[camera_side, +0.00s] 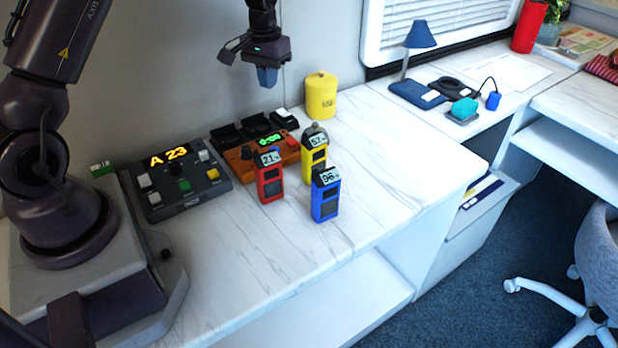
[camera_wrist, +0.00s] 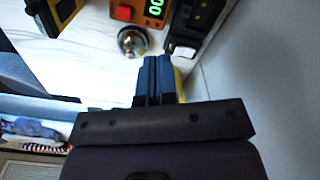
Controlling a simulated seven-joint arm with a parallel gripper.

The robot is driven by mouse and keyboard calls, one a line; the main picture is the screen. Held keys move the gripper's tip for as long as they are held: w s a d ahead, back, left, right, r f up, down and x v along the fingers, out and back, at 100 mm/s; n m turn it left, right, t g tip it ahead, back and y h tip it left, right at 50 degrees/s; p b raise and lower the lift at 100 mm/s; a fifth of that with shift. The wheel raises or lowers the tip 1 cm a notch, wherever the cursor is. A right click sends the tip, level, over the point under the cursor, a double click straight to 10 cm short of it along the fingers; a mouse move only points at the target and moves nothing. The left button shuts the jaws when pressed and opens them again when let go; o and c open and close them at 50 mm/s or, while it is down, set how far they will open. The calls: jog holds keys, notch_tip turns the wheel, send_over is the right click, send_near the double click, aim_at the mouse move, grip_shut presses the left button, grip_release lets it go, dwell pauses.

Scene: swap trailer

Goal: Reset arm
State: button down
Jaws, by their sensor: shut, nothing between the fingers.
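My gripper (camera_side: 267,76) hangs high above the back of the marble-patterned counter, to the left of the yellow canister. Its blue fingers are together and empty. In the wrist view the shut fingers (camera_wrist: 158,78) point toward the counter, with a bit of yellow behind them. Below it stand three handheld devices with small displays: red (camera_side: 270,176), yellow (camera_side: 314,152) and blue (camera_side: 326,194). All stand upright on the counter, apart from my gripper.
An orange-fronted dock (camera_side: 262,151) with black slots sits under the gripper, beside a dark control panel (camera_side: 175,180) reading "A 23". The yellow canister (camera_side: 321,97) stands by the wall. A blue lamp (camera_side: 420,36) stands farther right.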

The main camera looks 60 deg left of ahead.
jog(key=s+d+r+m+t, duration=0.2)
jog(key=s+d+r, duration=0.7)
jog(key=s+d, duration=0.1)
jog(key=s+d+r+m+t, duration=0.3)
jog(key=s+d+r, duration=0.6)
jog(key=s, duration=0.4)
jog(key=shift+d, duration=0.6)
